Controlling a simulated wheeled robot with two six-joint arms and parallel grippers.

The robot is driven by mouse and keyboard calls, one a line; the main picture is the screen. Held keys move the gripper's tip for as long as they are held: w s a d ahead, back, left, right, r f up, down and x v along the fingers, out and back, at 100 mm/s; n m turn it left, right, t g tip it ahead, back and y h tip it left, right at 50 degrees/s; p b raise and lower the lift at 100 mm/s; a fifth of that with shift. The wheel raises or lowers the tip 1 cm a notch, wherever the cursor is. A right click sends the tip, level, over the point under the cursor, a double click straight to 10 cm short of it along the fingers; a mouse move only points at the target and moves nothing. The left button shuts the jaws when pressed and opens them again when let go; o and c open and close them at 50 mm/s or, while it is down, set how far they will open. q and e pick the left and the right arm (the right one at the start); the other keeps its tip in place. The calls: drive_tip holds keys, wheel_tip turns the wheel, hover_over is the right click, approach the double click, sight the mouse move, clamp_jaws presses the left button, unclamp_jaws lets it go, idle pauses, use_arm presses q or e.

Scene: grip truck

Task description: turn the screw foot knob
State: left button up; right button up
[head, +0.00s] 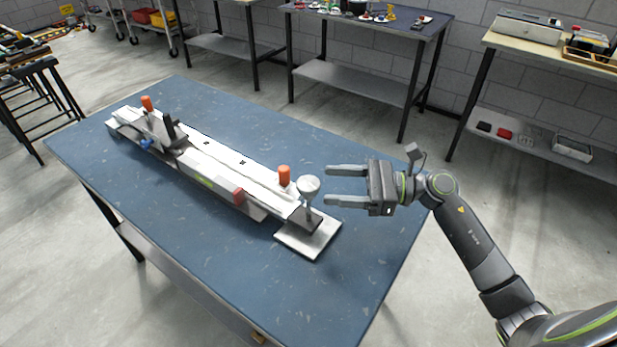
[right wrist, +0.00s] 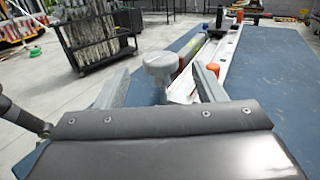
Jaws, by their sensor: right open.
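The screw foot knob (head: 308,185) is a round, light grey knob on a short stem. It stands above a flat metal foot plate (head: 312,238) at the near right end of a long white fixture (head: 215,165) on the blue table. My right gripper (head: 328,186) is open, just right of the knob, with its fingers pointing at it. In the right wrist view the knob (right wrist: 160,66) appears between the two open fingers, beyond or near their tips; I cannot tell whether it is touched. My left gripper is not in view.
The fixture carries orange handles (head: 284,175), a red block (head: 239,196) and a dark upright clamp (head: 170,130). The blue table (head: 200,240) is clear around it. Other benches (head: 375,30) stand at the back, apart from this table.

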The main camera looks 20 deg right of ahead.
sight(309, 183)
drive_tip(key=shift+p+x, duration=0.7)
drive_tip(key=shift+x, duration=2.35)
drive_tip(key=c, duration=0.9)
